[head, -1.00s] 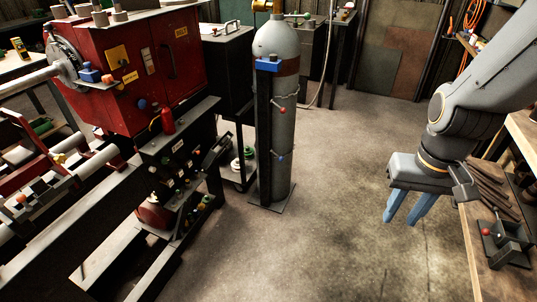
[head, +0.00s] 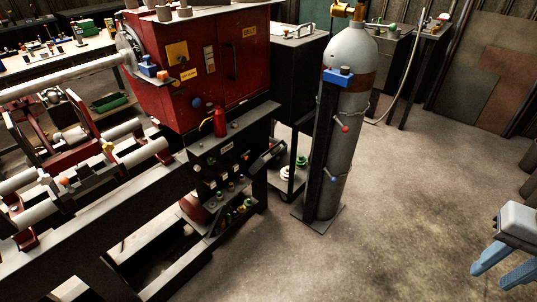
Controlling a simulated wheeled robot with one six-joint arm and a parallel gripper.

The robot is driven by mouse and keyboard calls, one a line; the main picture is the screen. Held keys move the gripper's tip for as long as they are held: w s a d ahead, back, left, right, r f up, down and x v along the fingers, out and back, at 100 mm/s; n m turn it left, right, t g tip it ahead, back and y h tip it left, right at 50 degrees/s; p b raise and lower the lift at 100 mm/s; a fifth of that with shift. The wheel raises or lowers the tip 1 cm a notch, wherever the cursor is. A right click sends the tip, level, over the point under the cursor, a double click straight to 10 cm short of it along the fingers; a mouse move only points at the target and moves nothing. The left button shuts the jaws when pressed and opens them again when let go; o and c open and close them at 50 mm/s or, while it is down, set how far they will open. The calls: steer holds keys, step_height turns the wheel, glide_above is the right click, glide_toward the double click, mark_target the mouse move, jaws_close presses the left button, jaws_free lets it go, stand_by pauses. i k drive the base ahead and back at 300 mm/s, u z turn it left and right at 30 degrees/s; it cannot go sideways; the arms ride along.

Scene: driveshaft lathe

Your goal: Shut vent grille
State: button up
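I cannot make out a vent grille for certain. A dark tilted flap (head: 266,157) sticks out at the right end of the lathe's black base (head: 225,150), below the red headstock (head: 215,65); I cannot tell whether it is the grille. My gripper (head: 489,279) is at the lower right edge, partly cut off by the frame. Its two blue fingers are apart with nothing between them. It is well to the right of the lathe, beyond the gas cylinder.
A grey gas cylinder (head: 347,110) stands on a base plate (head: 318,219) between the lathe and my gripper. The concrete floor (head: 400,210) right of the cylinder is clear. Workbenches stand at the back.

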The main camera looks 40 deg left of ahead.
mark_target(260, 163)
steer(key=u, duration=0.35)
steer(key=i, duration=0.7)
steer(key=u, duration=1.1)
steer(key=i, duration=0.4)
steer(key=u, duration=0.35)
